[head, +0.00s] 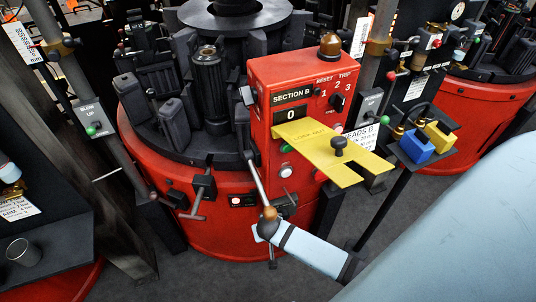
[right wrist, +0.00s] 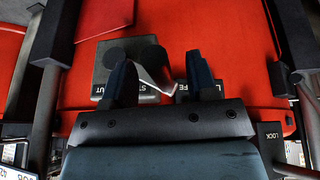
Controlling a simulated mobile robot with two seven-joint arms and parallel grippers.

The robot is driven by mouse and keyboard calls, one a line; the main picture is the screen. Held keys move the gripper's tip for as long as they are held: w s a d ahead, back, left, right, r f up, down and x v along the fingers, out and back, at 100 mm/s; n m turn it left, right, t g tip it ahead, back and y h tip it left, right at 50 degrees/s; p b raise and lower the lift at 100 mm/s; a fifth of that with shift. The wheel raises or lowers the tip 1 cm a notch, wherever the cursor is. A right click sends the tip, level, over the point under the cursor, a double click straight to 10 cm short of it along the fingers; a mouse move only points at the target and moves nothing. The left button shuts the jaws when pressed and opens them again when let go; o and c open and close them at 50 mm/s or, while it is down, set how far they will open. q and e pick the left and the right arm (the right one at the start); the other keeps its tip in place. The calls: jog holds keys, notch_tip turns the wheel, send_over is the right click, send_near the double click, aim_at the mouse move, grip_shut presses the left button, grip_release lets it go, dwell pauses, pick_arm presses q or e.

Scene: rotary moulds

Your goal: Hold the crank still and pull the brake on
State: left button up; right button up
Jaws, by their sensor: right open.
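On the red drum machine, a lever with a silver rod (head: 257,183) ends in a brown ball (head: 269,213). A black T-shaped handle (head: 193,212) hangs from a black block further left. No label shows which is the crank or the brake. My right gripper (head: 263,231) comes in from the right, with its fingertips close by the brown ball. In the right wrist view its two dark fingers (right wrist: 160,78) stand apart. A dark rounded part (right wrist: 148,57) and a shiny metal piece show between or beyond them; contact cannot be told. My left gripper is out of view.
A red box marked SECTION B (head: 292,85) carries a yellow lock-out plate (head: 325,152) with a black knob, above my right gripper. A stand with blue and yellow padlocks (head: 416,146) rises at the right. Grey floor lies open below.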

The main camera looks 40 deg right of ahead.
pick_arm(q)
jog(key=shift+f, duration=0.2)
pick_arm(e)
jog(key=shift+x, duration=1.55)
jog(key=shift+r, duration=0.1)
jog(key=shift+c, duration=0.3)
grip_shut()
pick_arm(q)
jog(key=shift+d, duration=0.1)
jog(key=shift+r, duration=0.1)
